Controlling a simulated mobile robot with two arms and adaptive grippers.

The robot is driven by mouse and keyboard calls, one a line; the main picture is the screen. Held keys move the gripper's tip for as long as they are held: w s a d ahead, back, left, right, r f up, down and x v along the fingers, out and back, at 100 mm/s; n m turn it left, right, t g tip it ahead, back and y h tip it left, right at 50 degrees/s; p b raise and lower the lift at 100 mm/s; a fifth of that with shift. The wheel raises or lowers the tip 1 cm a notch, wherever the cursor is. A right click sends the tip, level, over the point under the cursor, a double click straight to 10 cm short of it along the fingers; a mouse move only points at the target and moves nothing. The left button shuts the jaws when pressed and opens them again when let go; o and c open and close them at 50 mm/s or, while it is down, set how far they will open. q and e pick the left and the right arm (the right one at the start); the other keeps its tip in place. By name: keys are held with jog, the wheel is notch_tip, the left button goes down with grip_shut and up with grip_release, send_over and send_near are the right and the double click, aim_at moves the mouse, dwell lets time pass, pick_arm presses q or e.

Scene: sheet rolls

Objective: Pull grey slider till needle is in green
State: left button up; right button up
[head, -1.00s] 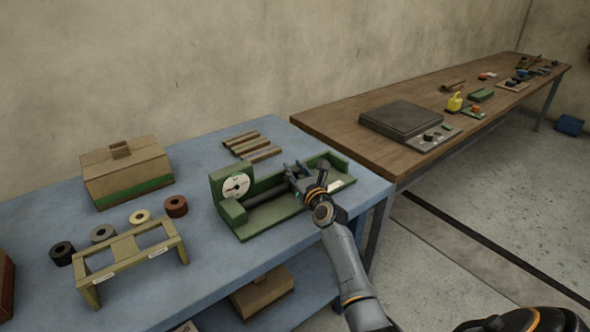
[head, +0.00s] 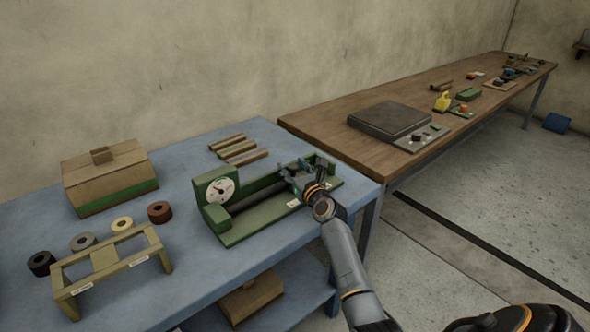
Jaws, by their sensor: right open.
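The green fixture (head: 262,216) lies on the blue table. A round white dial (head: 221,190) stands at its left end. The dark needle looks tilted up and to the left; it is too small to tell which colour zone it is in. A dark grey roll (head: 256,192) lies along the fixture's trough, running from beside the dial toward my right gripper (head: 292,173). That gripper is open over the right part of the trough. It hides most of the grey slider there, so I cannot tell whether they touch. My left gripper is not in view.
The blue table (head: 195,268) also holds a cardboard box (head: 108,175), several tape rolls, a tan stand (head: 112,258) and tan tubes (head: 240,150). A wooden table (head: 330,130) adjoins at the right. The blue surface before the fixture is clear.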

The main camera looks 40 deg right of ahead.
jog(key=s, duration=0.4)
jog(key=s+a, duration=0.1)
jog(key=s, duration=0.3)
jog(key=s+a, duration=0.1)
jog(key=s, duration=0.3)
dwell(0.4)
